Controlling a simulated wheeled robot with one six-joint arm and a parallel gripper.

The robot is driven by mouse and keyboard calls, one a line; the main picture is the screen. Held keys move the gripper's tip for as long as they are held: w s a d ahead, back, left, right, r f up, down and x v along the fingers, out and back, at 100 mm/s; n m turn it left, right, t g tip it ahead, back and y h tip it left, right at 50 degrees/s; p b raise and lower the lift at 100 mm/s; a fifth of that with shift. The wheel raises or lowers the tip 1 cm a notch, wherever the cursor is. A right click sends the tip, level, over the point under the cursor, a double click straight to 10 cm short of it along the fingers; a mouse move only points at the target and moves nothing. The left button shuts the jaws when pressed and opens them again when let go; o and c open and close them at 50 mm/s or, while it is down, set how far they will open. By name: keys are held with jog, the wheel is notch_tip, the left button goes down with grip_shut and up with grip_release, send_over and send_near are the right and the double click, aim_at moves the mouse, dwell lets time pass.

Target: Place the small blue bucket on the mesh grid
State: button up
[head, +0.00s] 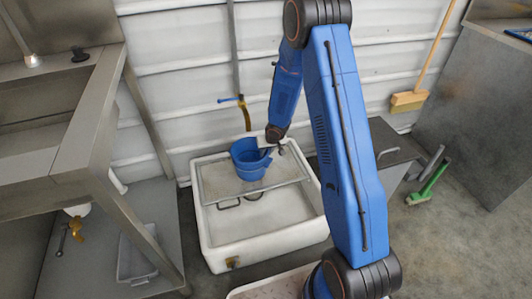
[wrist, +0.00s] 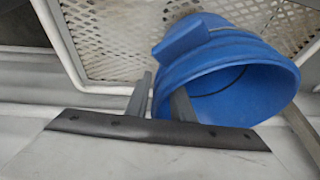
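The small blue bucket (head: 247,158) is at the mesh grid (head: 218,186), which lies across the back part of a white tub. In the wrist view the bucket (wrist: 228,72) is large, tilted with its mouth towards the camera, and the perforated mesh (wrist: 110,35) shows behind it. My gripper (head: 272,147) is at the bucket's right side in the head view. In the wrist view my gripper (wrist: 162,92) has one finger outside the bucket and one inside its mouth, with the wall filling the gap between them. I cannot tell whether the bucket's bottom touches the mesh.
The white tub (head: 265,242) stands on the floor, its front part open. A steel bench (head: 85,130) is on the left. A broom (head: 408,100) and a green brush (head: 427,186) are at the right.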

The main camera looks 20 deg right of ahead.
jog(key=shift+r, duration=0.15)
jog(key=s+d+r+t+h, duration=0.1)
jog(key=s+d+r, duration=0.1)
jog(key=r, duration=0.8)
jog(key=s+d+r+t+h, duration=0.1)
jog(key=s+d+r+t, duration=0.1)
jog(key=r, duration=0.8)
jog(key=s+d+r+t+h, duration=0.1)
jog(key=s+d+r, duration=0.15)
jog(key=r, duration=0.75)
jog(key=s+d+r+m+h, duration=0.25)
jog(key=s+d+r, duration=0.25)
jog(key=s+r, duration=0.55)
jog(key=s+a+r+g, duration=0.2)
jog(key=s+g, duration=0.1)
jog(key=s, duration=1.2)
jog(key=s+a+f+n+y, duration=0.1)
jog(key=s+a+y, duration=0.3)
jog(key=s+a, duration=0.4)
jog(key=s+n, duration=0.1)
jog(key=s, duration=0.4)
jog(key=shift+s+a+f+n+g+y, duration=0.2)
jog(key=shift+s+f+n+g+y, duration=0.1)
jog(key=shift+n+g+y, duration=0.1)
